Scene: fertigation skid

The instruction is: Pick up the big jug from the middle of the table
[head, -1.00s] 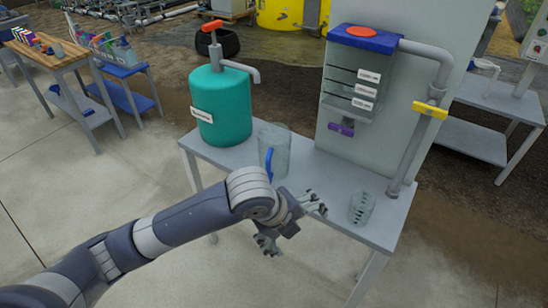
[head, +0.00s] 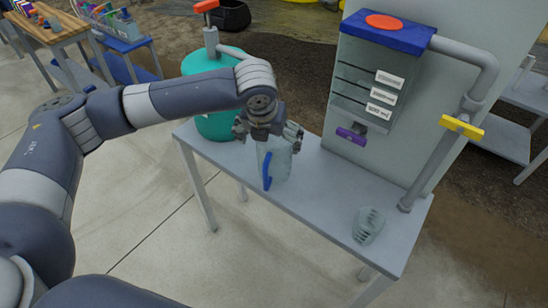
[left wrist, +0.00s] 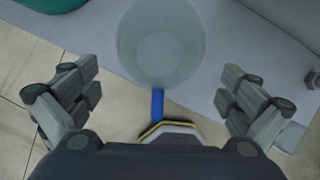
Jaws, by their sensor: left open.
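The big jug is a clear, see-through vessel (head: 281,166) with a blue handle (head: 267,171), standing upright on the grey table (head: 320,215) near its middle. My left gripper (head: 268,138) is above the jug and hides its upper part in the head view. In the left wrist view the jug's round opening (left wrist: 161,42) and blue handle (left wrist: 157,104) lie between the spread fingers of the gripper (left wrist: 160,82). The gripper is open and empty; I see no finger touching the jug. My right gripper is not in view.
A small clear cup with dark marks (head: 368,226) stands at the table's right part. A teal tank (head: 214,124) stands behind my arm at the left end. A clear tank with a blue lid (head: 385,36) and purple valve (head: 351,135) is mounted behind; a grey pipe (head: 440,150) rises at right.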

